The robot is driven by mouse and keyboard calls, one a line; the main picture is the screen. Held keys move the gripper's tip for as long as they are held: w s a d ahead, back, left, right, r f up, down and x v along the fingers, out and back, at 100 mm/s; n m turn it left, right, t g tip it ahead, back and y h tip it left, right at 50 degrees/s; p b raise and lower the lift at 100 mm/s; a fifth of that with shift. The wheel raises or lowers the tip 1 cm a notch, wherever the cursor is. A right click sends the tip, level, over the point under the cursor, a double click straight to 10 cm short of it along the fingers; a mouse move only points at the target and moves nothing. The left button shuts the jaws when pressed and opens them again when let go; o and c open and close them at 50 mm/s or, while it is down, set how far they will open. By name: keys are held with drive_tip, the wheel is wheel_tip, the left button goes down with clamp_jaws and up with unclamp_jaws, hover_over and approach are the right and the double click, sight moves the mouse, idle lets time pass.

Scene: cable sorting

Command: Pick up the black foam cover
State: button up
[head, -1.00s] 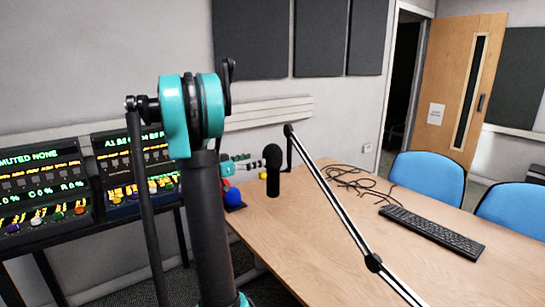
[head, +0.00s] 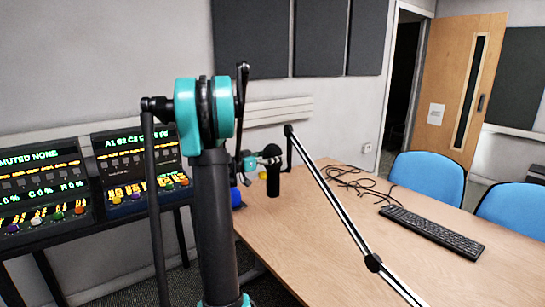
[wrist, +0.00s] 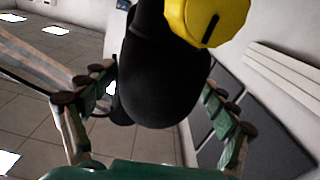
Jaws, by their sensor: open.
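The black foam cover (wrist: 160,75) appears in the wrist view as a dark, rounded shape between the two spread fingers of my gripper (wrist: 160,92). A gap shows on either side of it, widest at its lower end. In the head view the black foam cover (head: 273,182) stands upright near the table's far left edge. My gripper (head: 258,161) is at its upper part there and hides some of it. My gripper is open, and no finger visibly presses on the cover.
A yellow object (wrist: 207,20) is close beside the cover in the wrist view. A blue object (head: 236,198) sits to its left on the table (head: 330,230). A microphone boom arm (head: 335,204) slants across the table. Cables (head: 350,180) and a keyboard (head: 432,232) lie to the right.

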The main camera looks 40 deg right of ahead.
drive_tip(key=c, duration=0.9)
drive_tip(key=shift+c, duration=0.2)
wheel_tip(320, 180, up, 30)
drive_tip(key=shift+f, duration=0.25)
idle(1.6)
